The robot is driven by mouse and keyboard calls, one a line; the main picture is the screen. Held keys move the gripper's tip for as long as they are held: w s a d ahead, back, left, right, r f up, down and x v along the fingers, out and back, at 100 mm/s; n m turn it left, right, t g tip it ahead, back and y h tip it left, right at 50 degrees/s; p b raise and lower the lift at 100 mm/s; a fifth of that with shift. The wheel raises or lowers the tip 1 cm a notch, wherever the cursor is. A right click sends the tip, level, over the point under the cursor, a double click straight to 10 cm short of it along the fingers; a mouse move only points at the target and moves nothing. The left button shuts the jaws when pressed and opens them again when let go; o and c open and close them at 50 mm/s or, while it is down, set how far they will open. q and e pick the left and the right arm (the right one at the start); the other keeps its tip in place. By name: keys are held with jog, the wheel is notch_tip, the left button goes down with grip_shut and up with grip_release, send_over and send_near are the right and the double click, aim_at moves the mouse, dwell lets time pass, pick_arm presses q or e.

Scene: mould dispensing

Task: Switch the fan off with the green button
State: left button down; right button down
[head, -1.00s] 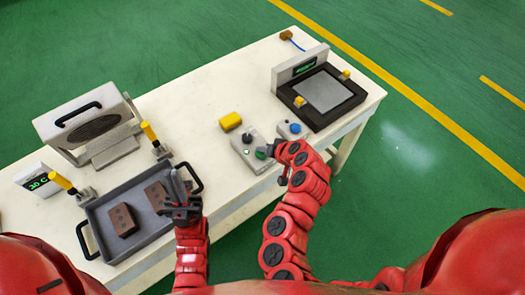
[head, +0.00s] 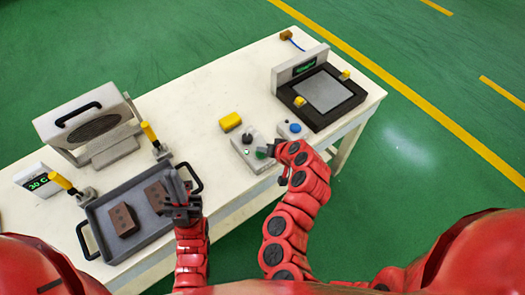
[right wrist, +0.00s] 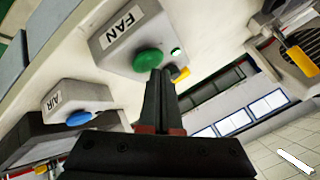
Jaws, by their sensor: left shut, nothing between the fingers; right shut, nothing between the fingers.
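The grey FAN box (right wrist: 122,42) shows its label and a round green button (right wrist: 148,62) in the right wrist view. A small green-white light (right wrist: 176,51) sits beside the button. In the head view the box (head: 243,158) stands near the table's front edge. My right gripper (right wrist: 161,74) is shut and empty, its tips at the button's lower edge; I cannot tell whether they touch. In the head view the right gripper (head: 270,151) partly hides the button. My left gripper (head: 182,207) is shut and empty by the tray's right side. A grey unit with a grille (head: 90,128) stands at the left.
The AIR box with a blue button (right wrist: 78,118) is close beside the FAN box. A yellow block (head: 230,121) lies behind it. A dark tray (head: 100,218) holds brown blocks. A framed plate (head: 325,92) stands right. A display (head: 40,182) stands left.

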jog(key=shift+f+b, duration=0.45)
jog(key=shift+b, duration=0.1)
jog(key=shift+r, duration=0.45)
jog(key=shift+p, duration=0.3)
notch_tip(320, 180, up, 6)
jog(key=p, duration=0.4)
dwell(0.6)
